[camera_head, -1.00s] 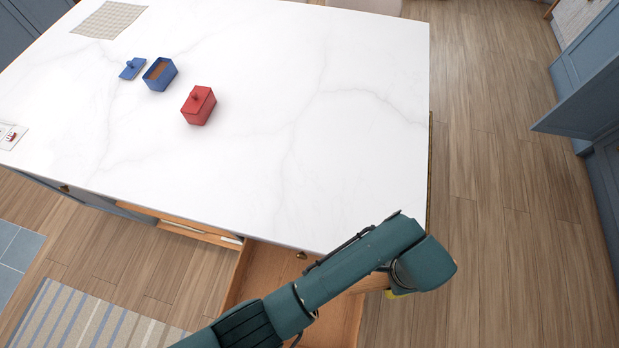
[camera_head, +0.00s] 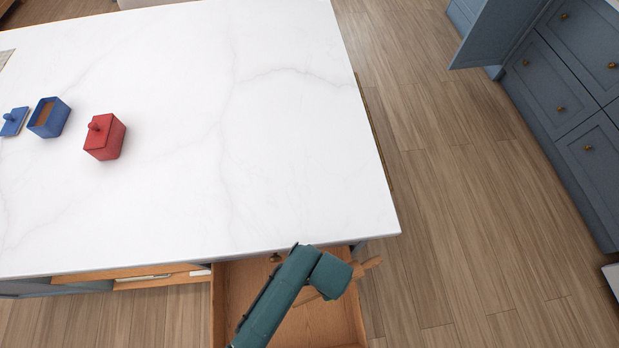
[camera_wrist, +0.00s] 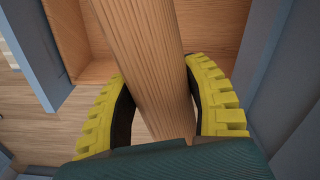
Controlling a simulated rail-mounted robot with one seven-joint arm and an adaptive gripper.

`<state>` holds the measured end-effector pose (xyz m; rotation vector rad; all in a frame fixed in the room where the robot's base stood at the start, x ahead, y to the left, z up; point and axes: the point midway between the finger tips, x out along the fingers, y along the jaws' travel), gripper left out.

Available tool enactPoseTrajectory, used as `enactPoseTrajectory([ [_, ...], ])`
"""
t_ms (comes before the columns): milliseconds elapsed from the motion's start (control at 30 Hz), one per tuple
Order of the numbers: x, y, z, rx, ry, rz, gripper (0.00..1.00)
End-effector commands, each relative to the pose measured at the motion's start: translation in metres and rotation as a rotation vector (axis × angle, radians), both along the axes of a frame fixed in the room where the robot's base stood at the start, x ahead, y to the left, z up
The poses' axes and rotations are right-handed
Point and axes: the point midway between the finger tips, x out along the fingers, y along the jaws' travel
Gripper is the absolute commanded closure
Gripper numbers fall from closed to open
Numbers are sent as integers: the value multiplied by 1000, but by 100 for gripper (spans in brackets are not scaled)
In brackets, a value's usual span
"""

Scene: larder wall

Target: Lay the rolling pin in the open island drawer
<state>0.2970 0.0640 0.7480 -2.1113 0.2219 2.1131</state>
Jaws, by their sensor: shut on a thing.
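The wooden rolling pin (camera_wrist: 145,60) lies between the yellow fingers of my gripper (camera_wrist: 163,105) in the wrist view, and the gripper is shut on it. In the head view one end of the rolling pin (camera_head: 370,264) sticks out to the right of my wrist. The open island drawer (camera_head: 235,300) is a wooden box pulled out below the counter's front edge. My gripper and the pin are over its right part, and the drawer's wooden inside (camera_wrist: 215,25) shows behind the pin. The fingers are mostly hidden by my wrist in the head view.
The white marble island top (camera_head: 200,180) lies just beyond the drawer. On it stand a red lidded box (camera_head: 104,138), an open blue box (camera_head: 49,118) and its blue lid (camera_head: 13,121). Another narrow open drawer (camera_head: 160,278) is at the left. Floor is clear to the right.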

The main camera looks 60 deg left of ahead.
Motion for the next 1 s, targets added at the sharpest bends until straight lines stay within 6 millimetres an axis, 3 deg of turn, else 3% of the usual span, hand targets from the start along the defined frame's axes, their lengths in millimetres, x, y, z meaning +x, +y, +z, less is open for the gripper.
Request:
enactPoseTrajectory([
  [33, -22, 2, -39, -4, 6, -18, 92],
  [100, -48, 3, -71, -5, 6, -56, 92],
  [300, -120, -9, -143, -6, 3, -167, 92],
  [500, -155, -22, -165, -3, -2, -235, 92],
  [833, -158, -24, -165, -2, -2, -246, 92],
  [1000, -158, -24, -193, -3, -1, -245, 92],
])
